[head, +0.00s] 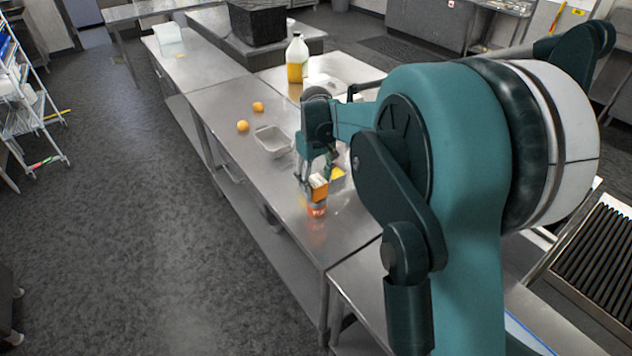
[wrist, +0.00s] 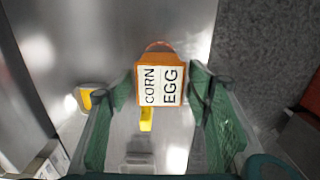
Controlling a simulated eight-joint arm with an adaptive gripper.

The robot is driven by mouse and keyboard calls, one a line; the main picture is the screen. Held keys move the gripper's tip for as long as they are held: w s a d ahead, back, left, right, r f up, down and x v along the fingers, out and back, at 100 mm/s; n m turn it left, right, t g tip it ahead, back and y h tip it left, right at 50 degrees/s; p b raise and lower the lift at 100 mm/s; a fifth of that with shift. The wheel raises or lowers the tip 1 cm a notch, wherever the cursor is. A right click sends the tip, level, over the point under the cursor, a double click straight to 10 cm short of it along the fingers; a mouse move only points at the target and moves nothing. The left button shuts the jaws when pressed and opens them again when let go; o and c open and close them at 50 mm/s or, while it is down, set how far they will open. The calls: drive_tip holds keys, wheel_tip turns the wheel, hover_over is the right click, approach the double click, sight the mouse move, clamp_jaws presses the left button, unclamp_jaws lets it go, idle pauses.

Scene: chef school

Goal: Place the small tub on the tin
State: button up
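The small tub (head: 318,187) is orange with a white top; in the wrist view the tub (wrist: 161,86) shows the words CORN and EGG. My gripper (head: 311,182) is around it, and in the wrist view the fingers (wrist: 163,92) lie against its two sides. A red-orange tin (head: 316,210) stands on the steel table directly below the tub. In the wrist view only a reddish curved edge of the tin (wrist: 158,46) shows past the tub. The tub hides the tin's top, so I cannot tell whether they touch.
A yellow item (head: 338,173) lies close behind my gripper. A grey pan (head: 273,141) and two orange fruits (head: 257,106) (head: 242,126) are farther back on the table (head: 225,95). A jug of yellow liquid (head: 297,58) stands at the back. The table's front left edge is near the tin.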

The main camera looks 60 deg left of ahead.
sight(317, 181)
drive_tip(key=shift+r, duration=0.1)
idle(0.3)
wheel_tip(317, 181, up, 12)
idle(0.7)
idle(0.5)
drive_tip(key=shift+d+r, duration=0.1)
idle(0.4)
